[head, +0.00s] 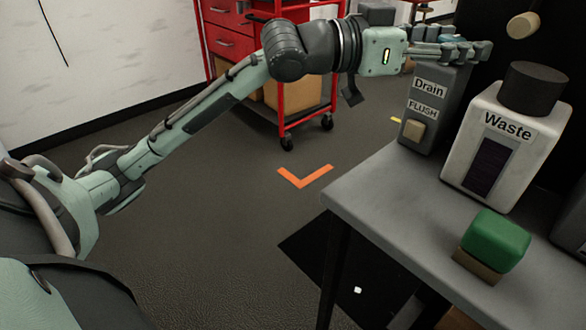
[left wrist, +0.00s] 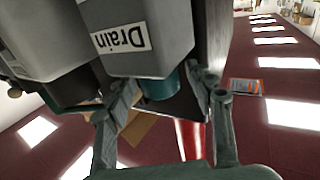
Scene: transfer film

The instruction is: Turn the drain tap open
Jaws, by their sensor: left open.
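The grey drain unit (head: 430,100) stands at the back of the grey bench, with a "Drain" label, a "FLUSH" label and a beige button. It also shows upside down in the left wrist view (left wrist: 150,55). A teal part (left wrist: 160,88), which looks like the tap, sits at the unit between my fingers; only a sliver shows in the head view. My left gripper (head: 474,49) is at the top of the drain unit. In the left wrist view its fingers (left wrist: 170,92) are open on either side of the teal part; contact cannot be told. My right gripper is out of view.
A white "Waste" container (head: 515,150) with a black cap stands right of the drain unit. A green-topped block (head: 496,240) sits on the bench (head: 385,200) in front. A red trolley (head: 300,97) stands behind; open floor lies left of the bench.

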